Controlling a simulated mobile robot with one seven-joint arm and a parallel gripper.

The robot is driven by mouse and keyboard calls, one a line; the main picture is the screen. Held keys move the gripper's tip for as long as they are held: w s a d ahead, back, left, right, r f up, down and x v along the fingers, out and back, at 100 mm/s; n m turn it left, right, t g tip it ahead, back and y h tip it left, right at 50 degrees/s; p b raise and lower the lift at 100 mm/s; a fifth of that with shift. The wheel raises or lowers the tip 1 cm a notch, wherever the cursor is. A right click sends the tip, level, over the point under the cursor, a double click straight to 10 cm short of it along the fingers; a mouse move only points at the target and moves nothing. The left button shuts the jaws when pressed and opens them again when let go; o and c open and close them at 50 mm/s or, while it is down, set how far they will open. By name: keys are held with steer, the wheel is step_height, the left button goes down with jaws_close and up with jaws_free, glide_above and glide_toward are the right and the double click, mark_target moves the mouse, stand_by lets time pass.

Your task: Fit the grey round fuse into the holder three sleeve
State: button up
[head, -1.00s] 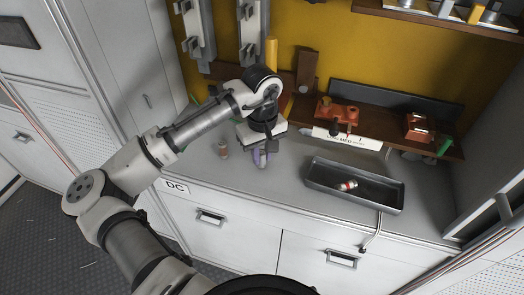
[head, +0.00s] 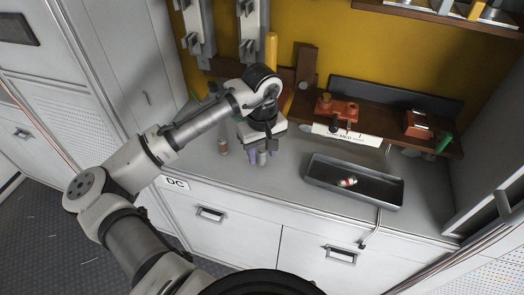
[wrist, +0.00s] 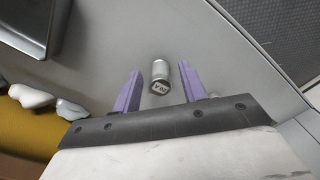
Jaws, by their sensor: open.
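The grey round fuse (wrist: 160,72) stands on the grey counter in the wrist view, its marked end facing the camera. I cannot tell which fitting is the holder three sleeve; an orange-red block with round posts (head: 338,110) sits on the back shelf behind a white label.
A dark tray (head: 318,183) holds a red and white fuse (head: 347,182) to the right. A brownish fuse (head: 223,146) stands left of my gripper. A second orange-red block (head: 418,124) is on the shelf at right. A cable hangs over the front edge.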

step_height(320, 180, up, 14)
steer(key=b, duration=0.2)
steer(key=shift+a+f, duration=0.15)
steer(key=shift+a, duration=0.3)
